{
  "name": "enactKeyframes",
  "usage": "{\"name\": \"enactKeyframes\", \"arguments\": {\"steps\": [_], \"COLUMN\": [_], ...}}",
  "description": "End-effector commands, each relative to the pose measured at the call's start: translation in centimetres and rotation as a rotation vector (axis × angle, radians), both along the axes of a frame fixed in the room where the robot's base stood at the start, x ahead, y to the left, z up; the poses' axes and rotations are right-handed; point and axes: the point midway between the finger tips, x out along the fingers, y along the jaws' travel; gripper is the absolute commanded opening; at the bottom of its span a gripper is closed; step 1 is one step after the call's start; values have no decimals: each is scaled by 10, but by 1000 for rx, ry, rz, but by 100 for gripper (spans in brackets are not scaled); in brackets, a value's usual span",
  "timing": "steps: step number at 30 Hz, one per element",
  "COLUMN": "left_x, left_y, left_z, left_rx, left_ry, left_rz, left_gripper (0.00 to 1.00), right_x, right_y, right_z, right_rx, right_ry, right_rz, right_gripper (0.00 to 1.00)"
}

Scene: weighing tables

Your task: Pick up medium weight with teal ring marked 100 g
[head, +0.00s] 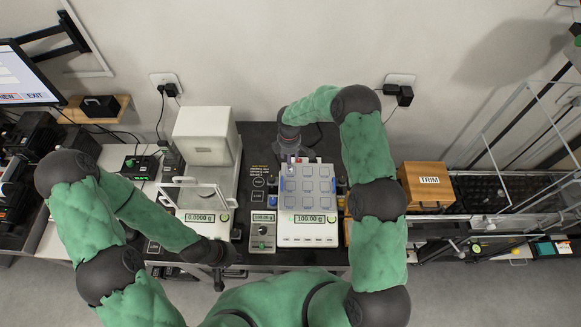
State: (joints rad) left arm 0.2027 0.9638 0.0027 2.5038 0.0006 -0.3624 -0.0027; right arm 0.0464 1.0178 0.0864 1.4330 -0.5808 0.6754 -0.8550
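I cannot make out the medium weight with the teal ring in the head view. My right gripper (291,158) points down at the back left of a blue and grey compartment tray (308,186), which sits on a balance (310,230) with a lit display. The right arm's wrist hides much of that corner, and I cannot tell whether the fingers hold anything. My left gripper (219,278) hangs at the front edge of the table, in front of the left balance and away from the tray. Its fingers are too small and dark to judge.
A glass-shielded balance (203,190) reading 0.0000 g stands left of the tray. A small display box (263,230) stands between the balances. A wooden TRIM box (426,186) is at the right, beyond my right arm. A monitor (24,80) is at far left.

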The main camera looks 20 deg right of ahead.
Motion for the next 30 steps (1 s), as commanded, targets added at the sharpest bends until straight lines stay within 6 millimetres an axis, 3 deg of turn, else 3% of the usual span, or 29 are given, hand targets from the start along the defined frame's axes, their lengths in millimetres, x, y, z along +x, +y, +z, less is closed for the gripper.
{"name": "enactKeyframes", "arguments": {"steps": [7,18,27,30], "left_x": [0,1,0,0], "left_y": [0,0,0,0], "left_z": [6,17,17,17], "left_rx": [0,0,0,0], "left_ry": [-1,-1,-1,-1], "left_rz": [0,0,0,0], "left_gripper": [0,0,0,0], "right_x": [0,0,0,0], "right_y": [-2,-6,-6,-6], "right_z": [-14,-53,-56,-56], "right_rx": [0,1,1,1], "right_ry": [0,-1,-1,-1], "right_rz": [-2,-3,-2,-2], "right_gripper": [49,49,49,21]}}
